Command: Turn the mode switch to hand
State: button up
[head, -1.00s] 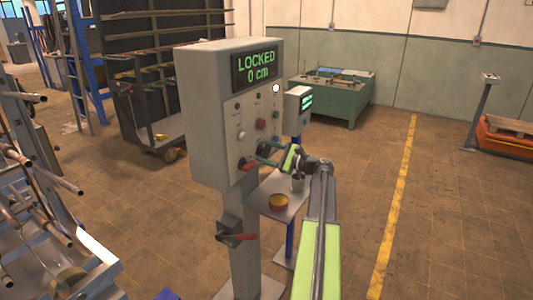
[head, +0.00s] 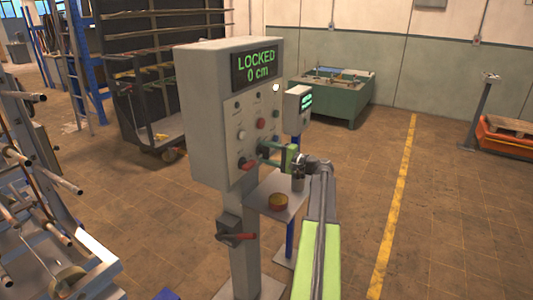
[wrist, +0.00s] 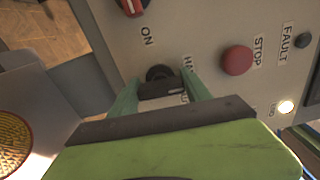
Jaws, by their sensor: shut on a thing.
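The grey control cabinet (head: 205,120) stands upright in the head view. Its screen (head: 257,68) reads "LOCKED 0 cm". My gripper (head: 263,155) reaches the lower front of the panel from the right. In the wrist view, the green fingers of my gripper (wrist: 163,92) are on either side of the black mode switch (wrist: 160,75) and shut on it. A pale mark shows on its dark handle. A partly covered label starting "HA" stands beside it; another label is mostly hidden by the gripper. In the head view the switch is hidden behind the fingers.
The red STOP button (wrist: 237,60) is close to the right finger in the wrist view. A red-handled switch (wrist: 133,6) marked ON is at the top. A lit white lamp (wrist: 285,106) is at right. A small shelf (head: 264,190) holds a yellow-red round thing (head: 278,201) below my gripper.

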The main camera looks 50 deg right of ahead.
jog(key=shift+n, duration=0.4)
jog(key=o, duration=1.4)
jog(key=shift+c, duration=0.2)
jog(key=v, duration=1.7)
jog(key=shift+s, duration=0.2)
jog(key=shift+f, duration=0.1)
